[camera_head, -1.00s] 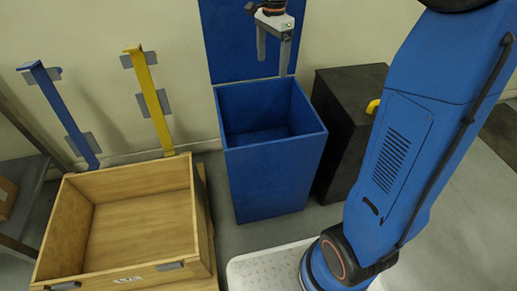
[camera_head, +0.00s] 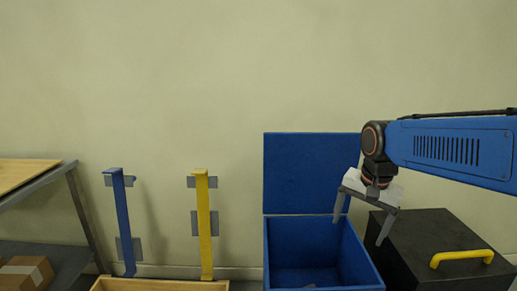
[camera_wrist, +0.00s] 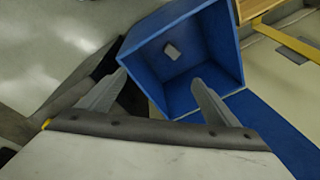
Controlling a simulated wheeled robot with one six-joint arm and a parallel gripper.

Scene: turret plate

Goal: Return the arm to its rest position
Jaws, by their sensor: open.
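My gripper (camera_head: 358,233) is open and hangs at the end of my blue arm, over the right side of the open blue bin (camera_head: 373,272). Nothing shows between its two grey fingers. In the wrist view my gripper (camera_wrist: 159,77) points its spread fingers toward the blue bin (camera_wrist: 222,45). A small pale grey object (camera_wrist: 172,50) lies inside the bin, apart from the fingers. My arm reaches in from the right edge of the head view, with its upper link roughly level.
The bin's blue lid (camera_head: 311,172) stands upright against the wall. A black box (camera_head: 440,236) with a yellow handle (camera_head: 462,255) stands to the right. A wooden crate (camera_head: 160,285), blue bar (camera_head: 122,222), yellow bar (camera_head: 204,230) and shelf (camera_head: 50,190) are left. Space above is clear.

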